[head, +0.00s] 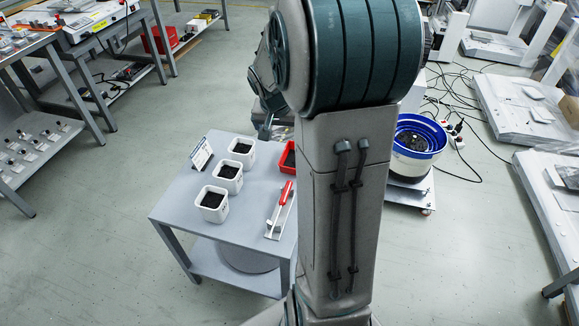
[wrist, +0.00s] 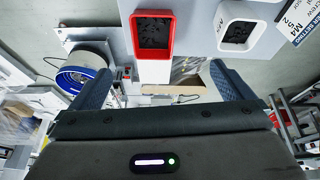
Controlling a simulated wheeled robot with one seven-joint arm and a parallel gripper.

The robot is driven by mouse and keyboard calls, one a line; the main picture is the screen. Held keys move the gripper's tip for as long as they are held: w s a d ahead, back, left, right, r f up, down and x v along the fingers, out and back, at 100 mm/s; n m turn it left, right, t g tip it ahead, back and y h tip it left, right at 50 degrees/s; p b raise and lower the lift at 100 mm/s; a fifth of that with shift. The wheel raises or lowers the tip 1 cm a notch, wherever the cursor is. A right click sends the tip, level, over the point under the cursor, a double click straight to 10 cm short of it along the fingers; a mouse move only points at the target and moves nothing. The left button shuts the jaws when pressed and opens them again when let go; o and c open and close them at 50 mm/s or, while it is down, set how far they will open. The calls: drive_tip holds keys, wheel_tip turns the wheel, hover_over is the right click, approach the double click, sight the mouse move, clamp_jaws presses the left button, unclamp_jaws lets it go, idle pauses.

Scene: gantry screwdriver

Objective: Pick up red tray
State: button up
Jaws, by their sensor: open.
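The red tray (head: 288,158) stands at the back right of the small grey table (head: 185,205), partly hidden by my arm in the head view. In the wrist view the red tray (wrist: 139,50) is at the top centre, a red-rimmed box with dark contents. My gripper (wrist: 160,70) is open, its two dark blue fingers spread wide. The tray appears beyond the fingertips, and nothing is held between them.
Several white trays with dark contents, one here (head: 228,172), stand left of the red tray; one also shows in the wrist view (wrist: 222,40). A red-and-white tool (head: 279,210) lies at the front right. A blue-rimmed bowl (head: 418,135) stands right.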

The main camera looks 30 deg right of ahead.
drive_tip(key=shift+m, duration=0.6)
drive_tip(key=b+x, duration=0.1)
drive_tip(key=x, duration=0.4)
drive_tip(key=d+b+x, duration=0.1)
drive_tip(key=b+x, duration=0.1)
drive_tip(key=x, duration=0.3)
drive_tip(key=d+b+x, duration=0.1)
drive_tip(key=b+x, duration=0.1)
drive_tip(key=x, duration=0.4)
drive_tip(key=shift+w+a+r, duration=0.1)
drive_tip(key=shift+r, duration=0.2)
drive_tip(key=shift+d+b+x, duration=0.25)
drive_tip(key=shift+b+x, duration=0.4)
drive_tip(key=shift+x, duration=0.7)
drive_tip(key=shift+d+b+x, duration=0.25)
drive_tip(key=shift+b+x, duration=0.35)
drive_tip(key=shift+x, duration=0.75)
drive_tip(key=shift+f, duration=0.1)
drive_tip(key=shift+b, duration=0.3)
drive_tip(key=shift+c, duration=0.3)
drive_tip(key=c, duration=1)
